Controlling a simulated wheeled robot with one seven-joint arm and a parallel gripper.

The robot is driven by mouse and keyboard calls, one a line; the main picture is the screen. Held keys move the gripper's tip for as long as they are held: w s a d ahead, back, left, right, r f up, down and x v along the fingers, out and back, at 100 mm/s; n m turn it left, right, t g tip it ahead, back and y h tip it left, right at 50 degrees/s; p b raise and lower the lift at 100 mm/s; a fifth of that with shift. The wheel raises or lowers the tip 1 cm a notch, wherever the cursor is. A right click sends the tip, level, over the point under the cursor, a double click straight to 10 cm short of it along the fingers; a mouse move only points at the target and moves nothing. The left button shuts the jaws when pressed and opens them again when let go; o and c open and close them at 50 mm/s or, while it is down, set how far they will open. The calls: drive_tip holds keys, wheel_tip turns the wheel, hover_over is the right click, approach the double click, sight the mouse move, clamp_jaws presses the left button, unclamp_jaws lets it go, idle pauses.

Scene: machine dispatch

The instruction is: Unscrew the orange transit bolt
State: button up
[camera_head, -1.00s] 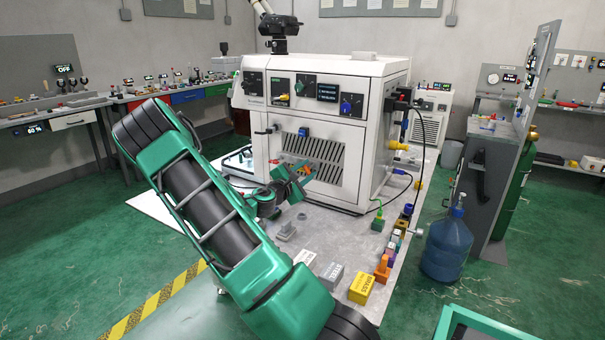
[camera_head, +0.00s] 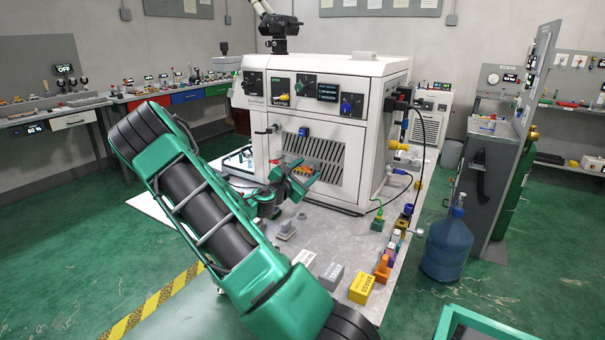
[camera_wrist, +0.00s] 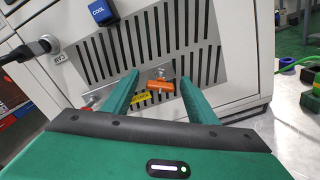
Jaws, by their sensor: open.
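The orange transit bolt (camera_wrist: 160,85) is on the slotted lower front panel of the white machine (camera_head: 325,110), with a small metal piece just above it and a yellow label (camera_wrist: 139,98) at its left. In the wrist view my gripper (camera_wrist: 160,75) is open, its two green fingers on either side of the bolt with gaps left and right. I cannot tell how deep the fingertips reach relative to the bolt. In the head view my gripper (camera_head: 294,182) is in front of the lower panel, and the orange bolt shows partly behind it.
A blue COOL tag (camera_wrist: 101,11) and a dark handle (camera_wrist: 35,48) are on the machine left of the gripper. A grey block (camera_head: 331,276), a yellow block (camera_head: 362,287) and an orange piece (camera_head: 382,268) stand on the table's front right. A blue water bottle (camera_head: 447,245) stands on the floor.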

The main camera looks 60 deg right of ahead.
drive_tip(key=shift+s+a, duration=0.15)
drive_tip(key=shift+a, duration=1.9)
